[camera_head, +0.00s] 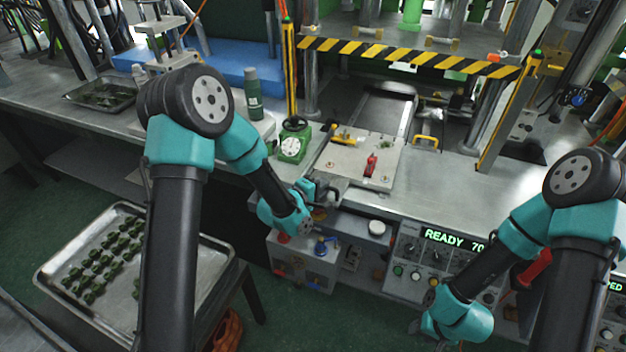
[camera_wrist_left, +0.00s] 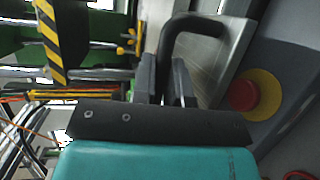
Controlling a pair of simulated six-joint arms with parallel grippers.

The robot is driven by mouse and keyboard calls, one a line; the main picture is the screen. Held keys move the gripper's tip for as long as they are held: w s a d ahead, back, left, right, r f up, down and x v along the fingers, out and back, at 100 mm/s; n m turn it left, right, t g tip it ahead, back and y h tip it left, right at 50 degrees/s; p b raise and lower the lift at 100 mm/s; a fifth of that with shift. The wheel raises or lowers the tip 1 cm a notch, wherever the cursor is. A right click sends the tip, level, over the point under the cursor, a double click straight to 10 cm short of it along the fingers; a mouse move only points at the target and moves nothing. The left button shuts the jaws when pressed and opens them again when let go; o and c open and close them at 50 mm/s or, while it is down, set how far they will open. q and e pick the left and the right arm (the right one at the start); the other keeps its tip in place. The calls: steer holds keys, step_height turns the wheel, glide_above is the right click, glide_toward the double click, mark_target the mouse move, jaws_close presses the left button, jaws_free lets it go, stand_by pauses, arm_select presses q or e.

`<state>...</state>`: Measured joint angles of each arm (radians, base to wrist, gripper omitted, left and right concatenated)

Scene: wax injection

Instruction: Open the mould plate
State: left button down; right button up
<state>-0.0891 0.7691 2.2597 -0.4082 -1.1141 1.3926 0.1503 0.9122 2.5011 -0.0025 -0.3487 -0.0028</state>
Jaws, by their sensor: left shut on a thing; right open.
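The mould plate (camera_head: 345,165) is a flat light-grey plate lying on the metal bench, with a red clamp (camera_head: 370,165) and a yellow handle (camera_head: 343,136) on top. My left gripper (camera_head: 335,190) is at its front left edge. In the left wrist view my left gripper (camera_wrist_left: 163,80) is shut on a dark bent handle (camera_wrist_left: 195,24) beside a grey metal surface. The joint between handle and plate is hard to make out. My right gripper (camera_head: 430,335) is low at the bottom right, in front of the control panel, open and apart from the plate.
A green dial box (camera_head: 292,140) and a green bottle (camera_head: 252,92) stand left of the plate. A striped guard bar (camera_head: 400,53) crosses behind it. A control panel (camera_head: 432,258) is below the bench edge. A red emergency button (camera_wrist_left: 245,94) is near my left gripper.

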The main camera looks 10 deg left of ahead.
arm_select(q)
steer(key=c, duration=1.2)
jaws_free()
steer(key=shift+o, duration=0.2)
